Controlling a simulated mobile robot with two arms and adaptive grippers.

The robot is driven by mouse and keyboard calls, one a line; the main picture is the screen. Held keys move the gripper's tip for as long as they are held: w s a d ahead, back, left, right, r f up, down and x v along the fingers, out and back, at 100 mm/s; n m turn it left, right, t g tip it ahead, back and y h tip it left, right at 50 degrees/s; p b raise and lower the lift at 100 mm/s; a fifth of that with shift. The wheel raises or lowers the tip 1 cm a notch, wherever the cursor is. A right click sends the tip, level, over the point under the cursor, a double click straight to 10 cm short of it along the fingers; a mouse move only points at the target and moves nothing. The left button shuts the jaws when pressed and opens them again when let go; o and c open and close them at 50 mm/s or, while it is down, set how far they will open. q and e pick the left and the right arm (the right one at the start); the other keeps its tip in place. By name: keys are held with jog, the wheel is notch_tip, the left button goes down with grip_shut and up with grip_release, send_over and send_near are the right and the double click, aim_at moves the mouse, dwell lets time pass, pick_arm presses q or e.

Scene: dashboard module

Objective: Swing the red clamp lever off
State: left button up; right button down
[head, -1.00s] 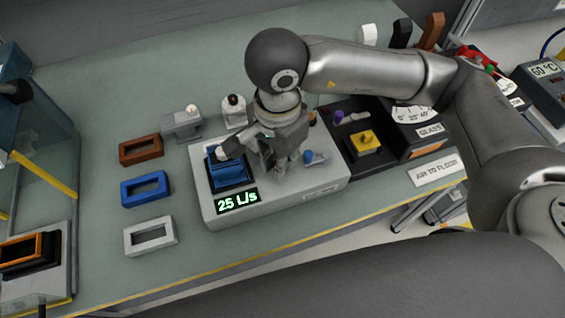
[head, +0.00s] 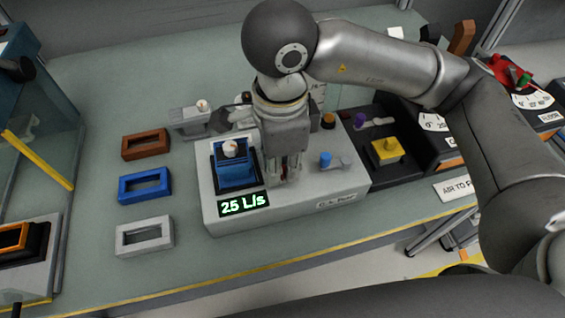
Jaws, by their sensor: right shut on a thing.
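My right gripper (head: 284,178) points down over the front of the grey module (head: 330,195), just right of the blue block. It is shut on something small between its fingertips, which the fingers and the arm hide. I cannot make out a red clamp lever at the gripper. A red part (head: 508,72) with a green knob shows far right by a dial, well away from the gripper. The blue block (head: 236,172) with a white knob sits in its dark frame on the module. My left gripper is not in view.
Brown (head: 146,145), blue (head: 145,186) and white (head: 144,236) frames lie left of the module. A blue knob (head: 325,160) stands right of the gripper. A yellow block (head: 387,150) stands on the dark unit farther right. A glass-sided box stands far left.

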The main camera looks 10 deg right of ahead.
jog(key=shift+a, duration=0.1)
jog(key=c, duration=1.4)
grip_release()
jog(key=shift+a, duration=0.1)
jog(key=shift+r, duration=0.1)
notch_tip(320, 180, up, 12)
jog(key=shift+f, duration=0.1)
